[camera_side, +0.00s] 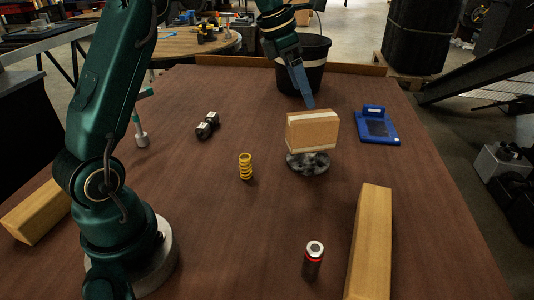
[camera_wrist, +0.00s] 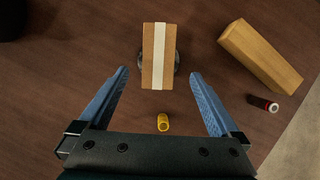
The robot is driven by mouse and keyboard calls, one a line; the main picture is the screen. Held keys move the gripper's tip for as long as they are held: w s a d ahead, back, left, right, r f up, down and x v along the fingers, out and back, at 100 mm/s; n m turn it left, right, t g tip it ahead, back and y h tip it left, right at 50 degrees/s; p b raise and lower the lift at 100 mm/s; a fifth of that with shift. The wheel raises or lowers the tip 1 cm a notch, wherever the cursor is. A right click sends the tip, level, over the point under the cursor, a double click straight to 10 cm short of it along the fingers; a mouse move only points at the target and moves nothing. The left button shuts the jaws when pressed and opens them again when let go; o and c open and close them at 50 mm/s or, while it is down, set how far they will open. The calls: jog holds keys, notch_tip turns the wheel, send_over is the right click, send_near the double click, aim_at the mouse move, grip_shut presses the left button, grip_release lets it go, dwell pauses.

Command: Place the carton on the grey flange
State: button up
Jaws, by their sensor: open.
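The carton (camera_side: 313,131) is a brown box with a pale tape strip. It rests on top of the grey flange (camera_side: 308,164), which shows beneath it in the side view. In the wrist view the carton (camera_wrist: 158,62) lies ahead of the fingertips, and only the dark edge of the flange (camera_wrist: 174,63) shows around it. My gripper (camera_wrist: 160,74) is open, its two blue fingers apart with nothing held between them. In the side view my gripper (camera_side: 308,104) is just behind and above the carton, and part of it is hidden.
A yellow spring (camera_side: 246,167), a black fitting (camera_side: 207,125) and a blue tray-like part (camera_side: 376,124) lie on the table. A red-banded cylinder (camera_side: 313,261) stands near a wooden block (camera_side: 371,245). Another block (camera_side: 37,212) lies left. A black bucket (camera_side: 316,67) stands behind.

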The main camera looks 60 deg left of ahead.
jog(key=s+d+r+m+y, duration=0.1)
jog(key=s+d+r+m, duration=0.1)
jog(key=s+d+m, duration=0.4)
jog(key=s+d+r+m, duration=0.1)
jog(key=s+m, duration=0.6)
jog(key=m, duration=0.4)
jog(key=s+d+f+m+t, duration=0.1)
jog(key=s+f+m, duration=0.4)
jog(key=s+m, duration=0.6)
jog(key=m, duration=0.3)
jog(key=shift+d+t+y, duration=0.3)
jog(key=shift+d, duration=0.05)
